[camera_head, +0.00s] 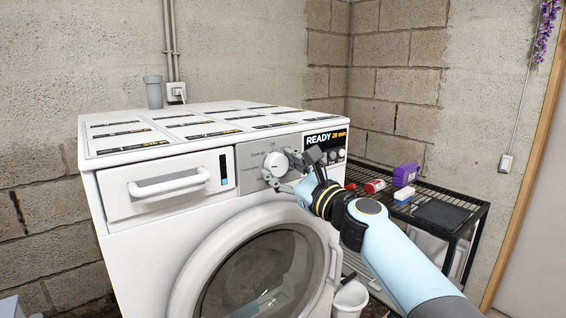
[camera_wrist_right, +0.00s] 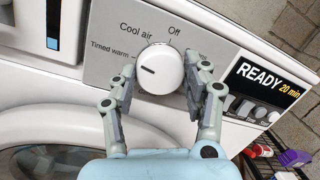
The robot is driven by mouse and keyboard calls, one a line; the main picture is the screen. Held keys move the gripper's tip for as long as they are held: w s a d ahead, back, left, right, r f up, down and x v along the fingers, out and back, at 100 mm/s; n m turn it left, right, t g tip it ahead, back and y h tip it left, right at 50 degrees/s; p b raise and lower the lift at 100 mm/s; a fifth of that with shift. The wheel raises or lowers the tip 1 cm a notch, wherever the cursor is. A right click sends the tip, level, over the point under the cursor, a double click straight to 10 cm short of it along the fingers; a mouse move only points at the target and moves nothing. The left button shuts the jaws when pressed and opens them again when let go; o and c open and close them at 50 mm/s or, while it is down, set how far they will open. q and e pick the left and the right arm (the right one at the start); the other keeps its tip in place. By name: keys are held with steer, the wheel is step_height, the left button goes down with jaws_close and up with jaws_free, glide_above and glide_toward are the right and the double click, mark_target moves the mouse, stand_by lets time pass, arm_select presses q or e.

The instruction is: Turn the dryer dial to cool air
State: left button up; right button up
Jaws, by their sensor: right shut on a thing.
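The dryer (camera_head: 165,207) is white, with a round white dial (camera_head: 275,163) on its grey control panel. The dial also shows in the right wrist view (camera_wrist_right: 162,62), with a short dark mark on its left side. The mark points left, nearest the "Timed warm" label and below "Cool air"; "Off" is above the dial. My right gripper (camera_head: 291,167) is at the dial. In the right wrist view my right gripper (camera_wrist_right: 157,92) has one finger on each side of the dial, shut on it. My left gripper is not in view.
A display (camera_head: 326,138) reads "READY 20 min", with small buttons below it. A drawer with a handle (camera_head: 168,185) is left of the panel. A black wire rack (camera_head: 425,184) with a purple box (camera_head: 405,174) stands at right. A white bucket (camera_head: 350,299) is below.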

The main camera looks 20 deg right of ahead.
steer(key=m+h+p, duration=0.1)
steer(key=m+p, duration=0.1)
steer(key=m, duration=0.2)
steer(key=shift+a, duration=0.1)
steer(key=shift+f+m+h+p, duration=0.1)
steer(key=shift+m+h+p, duration=0.3)
steer(key=shift+m+p, duration=1.15)
steer(key=shift+m+b, duration=0.45)
steer(key=shift+m, duration=0.1)
steer(key=o, duration=1.2)
steer(key=shift+c, duration=0.2)
steer(key=v, duration=1.2)
